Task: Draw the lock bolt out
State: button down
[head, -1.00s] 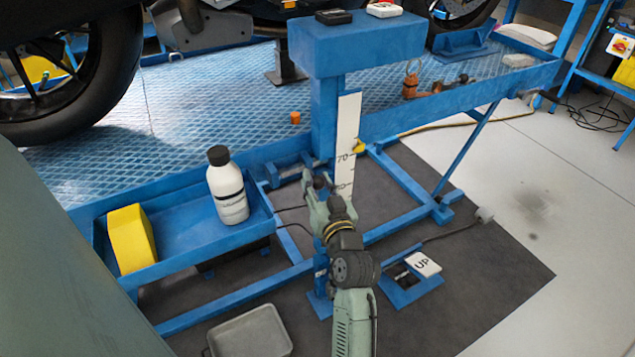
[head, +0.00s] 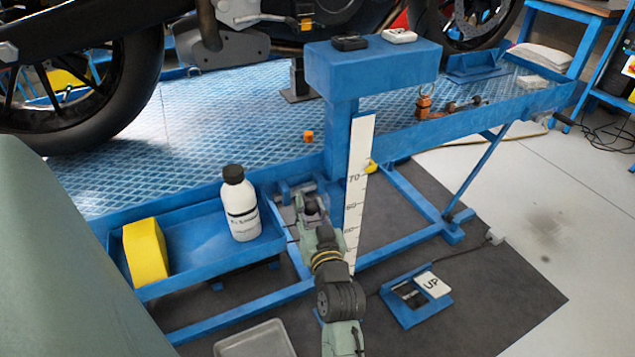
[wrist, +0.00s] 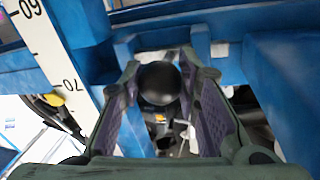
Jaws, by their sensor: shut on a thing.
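The lock bolt shows as a round black knob (wrist: 160,83) between my fingers in the wrist view. The knob hides its shaft, so I cannot tell how far the bolt is out. My gripper (wrist: 162,88) is shut on this knob, with one purple-padded finger on each side. In the head view my gripper (head: 311,206) is low at the left of the blue post, by the frame's bracket. The bracket is partly hidden behind the gripper.
The white height scale (head: 357,185) with a yellow pointer (head: 371,166) is close on the right. A blue tray (head: 190,232) holds a white bottle (head: 240,205) and a yellow block (head: 146,250). An UP pedal (head: 430,284) and a grey bin (head: 255,340) are on the floor.

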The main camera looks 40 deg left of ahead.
aim_at(308, 204)
jog(key=shift+s+a, duration=0.2)
jog(key=shift+s, duration=0.1)
jog(key=c, duration=1.2)
grip_release()
jog(key=shift+w, duration=0.1)
jog(key=shift+r, duration=0.25)
notch_tip(308, 204, up, 10)
jog(key=shift+f, duration=0.2)
